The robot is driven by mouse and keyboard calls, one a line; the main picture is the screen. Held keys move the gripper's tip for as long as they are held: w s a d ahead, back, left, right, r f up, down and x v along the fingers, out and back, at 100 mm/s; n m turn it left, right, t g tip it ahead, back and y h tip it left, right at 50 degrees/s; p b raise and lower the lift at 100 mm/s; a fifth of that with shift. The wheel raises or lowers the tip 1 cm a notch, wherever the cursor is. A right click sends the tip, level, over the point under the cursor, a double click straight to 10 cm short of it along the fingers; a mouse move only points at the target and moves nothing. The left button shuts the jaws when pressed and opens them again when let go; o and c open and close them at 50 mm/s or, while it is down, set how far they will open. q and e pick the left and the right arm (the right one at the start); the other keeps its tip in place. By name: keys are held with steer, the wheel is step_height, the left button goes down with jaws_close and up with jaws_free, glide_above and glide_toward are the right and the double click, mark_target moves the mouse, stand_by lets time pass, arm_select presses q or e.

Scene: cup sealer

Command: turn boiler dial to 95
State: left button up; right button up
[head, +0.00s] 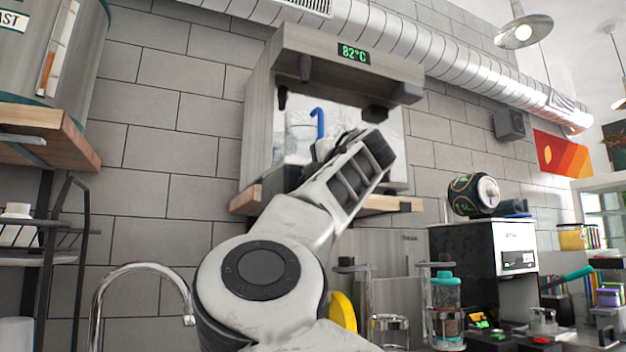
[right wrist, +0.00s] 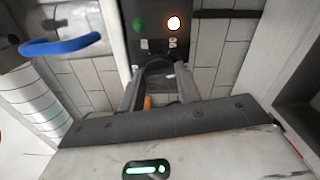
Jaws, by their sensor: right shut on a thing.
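The boiler (head: 258,125) is a grey box on the brick wall, and its green display (head: 353,54) reads 82°C. My right arm reaches up in front of it in the head view, hiding part of its lower front. In the right wrist view my right gripper (right wrist: 154,72) is shut on a dark rounded part (right wrist: 156,62), which looks like the boiler dial. It lies just below a panel with a green button (right wrist: 139,25) and a lit orange-white button (right wrist: 173,23). The dial's setting cannot be read. My left gripper is not in view.
A blue hooked handle (head: 318,122) shows at the boiler's pale recess. A wooden shelf (head: 392,204) is under the boiler. A curved metal tap (head: 140,268) stands lower left. A black-and-white machine (head: 470,250) and a teal-lidded jar (head: 446,300) stand at right.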

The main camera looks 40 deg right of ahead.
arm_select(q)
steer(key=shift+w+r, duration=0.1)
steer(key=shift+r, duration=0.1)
arm_select(e)
steer(key=shift+m, duration=1)
steer(key=o, duration=1)
arm_select(q)
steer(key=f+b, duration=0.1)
steer(key=b, duration=0.3)
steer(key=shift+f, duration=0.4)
arm_select(e)
steer(key=v, duration=1.6)
steer(key=shift+d, duration=0.1)
